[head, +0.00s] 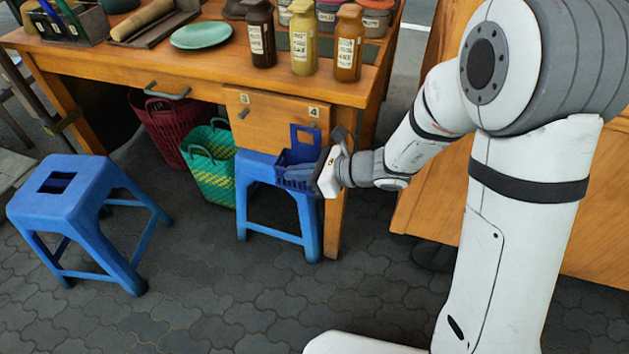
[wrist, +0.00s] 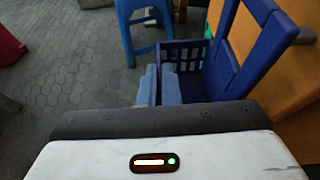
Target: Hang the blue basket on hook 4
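The dark blue basket (head: 297,172) has an upright handle and stands out in front of the desk drawer, overlapping the blue stool behind it. It also shows in the wrist view (wrist: 185,54), its tall handle leaning over to the right. My gripper (head: 318,178) is at its right side; in the wrist view my gripper (wrist: 159,88) has its two fingers close together at the basket's near wall, seemingly pinching it. The label 4 (head: 313,111) is on the drawer front just above the handle. Hook 4 itself is hidden; I cannot tell whether the handle touches it.
Hook 3 (head: 243,113) is left of label 4. A blue stool (head: 277,236) stands under the basket area; another stool (head: 60,190) is at left. Green (head: 207,172) and red (head: 172,125) baskets sit under the desk. Bottles (head: 304,40) stand on top. Paved floor in front is clear.

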